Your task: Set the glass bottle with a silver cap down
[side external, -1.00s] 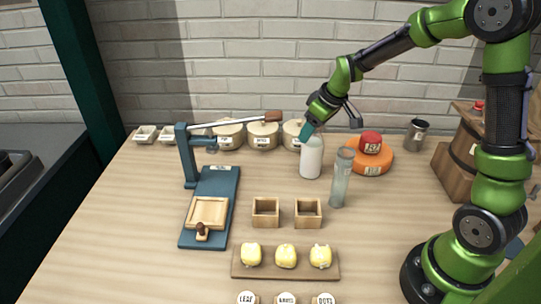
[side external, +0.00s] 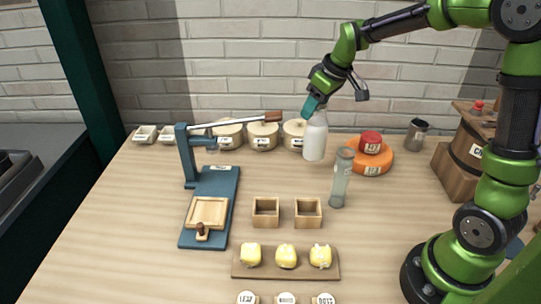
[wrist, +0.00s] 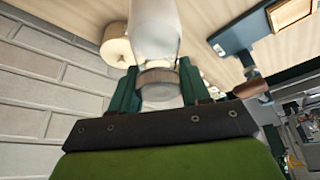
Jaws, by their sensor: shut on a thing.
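The glass bottle (side external: 315,142) holds something white and is upright in the side external view. Its silver cap (wrist: 158,80) shows between my fingers in the wrist view, with the pale body (wrist: 154,30) beyond. My gripper (side external: 311,107) is shut on the bottle at its cap end, above the back part of the table. I cannot tell for certain whether the bottle's base touches the table or is a little above it.
A clear, tall vessel (side external: 341,178) stands in front of the bottle. An orange disc (side external: 378,166) bearing a red piece (side external: 370,142) is to the right. Lidded pots (side external: 263,136) stand left. A blue lever press (side external: 213,185) is further left. Two wooden boxes (side external: 266,222) sit in front.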

